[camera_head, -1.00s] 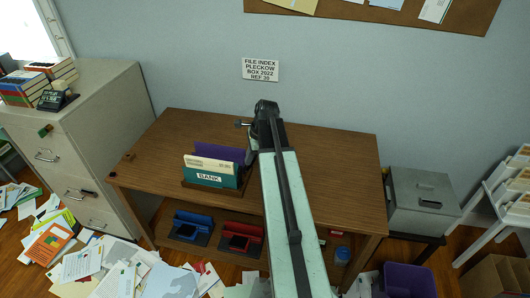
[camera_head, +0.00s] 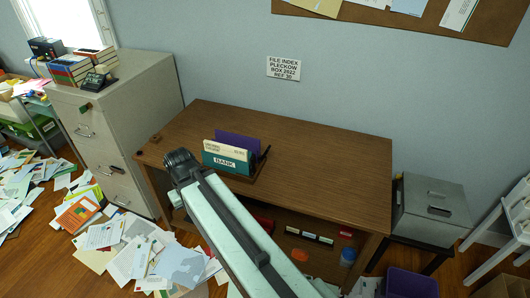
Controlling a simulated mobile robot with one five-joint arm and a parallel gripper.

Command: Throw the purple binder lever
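A purple panel (camera_head: 238,144), possibly the purple binder, stands upright behind a cream folder and a teal BANK folder (camera_head: 227,162) in a holder on the wooden desk (camera_head: 315,165). A thin dark piece (camera_head: 265,153) sticks up at the holder's right end; I cannot tell if it is a lever.
The lower shelf holds small items, an orange object (camera_head: 299,255) and a blue jar (camera_head: 347,257); my arm covers part of it. A grey cabinet (camera_head: 125,125) stands left, a metal box (camera_head: 436,207) right. Papers (camera_head: 120,240) litter the floor. The desk's right side is clear.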

